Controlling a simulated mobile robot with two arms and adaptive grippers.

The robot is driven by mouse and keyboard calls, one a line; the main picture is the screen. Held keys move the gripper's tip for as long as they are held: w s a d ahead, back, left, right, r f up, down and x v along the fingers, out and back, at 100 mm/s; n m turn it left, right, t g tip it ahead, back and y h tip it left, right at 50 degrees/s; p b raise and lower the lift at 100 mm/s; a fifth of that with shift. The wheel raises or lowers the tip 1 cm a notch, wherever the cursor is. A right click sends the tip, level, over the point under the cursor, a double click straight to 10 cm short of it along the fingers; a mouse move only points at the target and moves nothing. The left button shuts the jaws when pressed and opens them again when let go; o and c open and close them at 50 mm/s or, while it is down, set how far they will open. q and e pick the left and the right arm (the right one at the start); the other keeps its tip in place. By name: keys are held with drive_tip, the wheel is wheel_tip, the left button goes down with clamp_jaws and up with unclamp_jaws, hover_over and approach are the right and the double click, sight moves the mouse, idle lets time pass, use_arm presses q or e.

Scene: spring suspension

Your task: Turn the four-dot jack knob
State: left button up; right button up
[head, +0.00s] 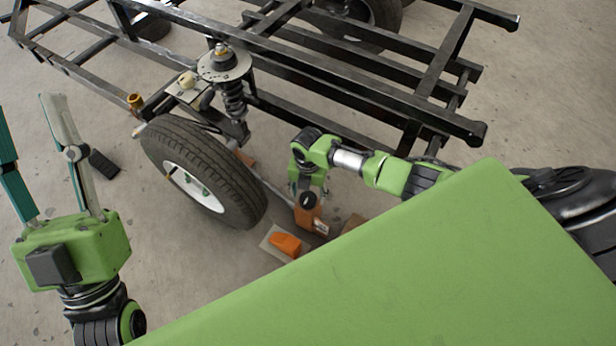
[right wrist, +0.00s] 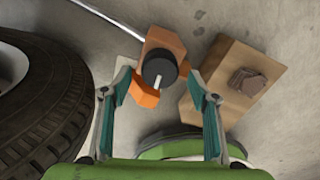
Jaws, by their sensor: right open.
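An orange jack (head: 312,218) stands on the floor right of the near wheel, with a black round knob (head: 308,199) on top. In the right wrist view the knob (right wrist: 160,70) shows a pale line on its face; no dots can be made out. My right gripper (head: 308,180) is open close above the knob. In the right wrist view its fingertips (right wrist: 160,76) are spread on either side of the knob, with gaps showing. Whether they reach down to its height is unclear. My left gripper (head: 30,108) is open and empty at the far left, away from the jack.
An orange wedge-like piece (head: 286,244) lies on a pale plate. A brown block (right wrist: 225,75) sits right of the jack. A dark block (head: 104,164) lies at left.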

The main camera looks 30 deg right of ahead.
sight(308, 198)
wheel_tip(308, 198, up, 8)
drive_tip(key=shift+r, duration=0.25)
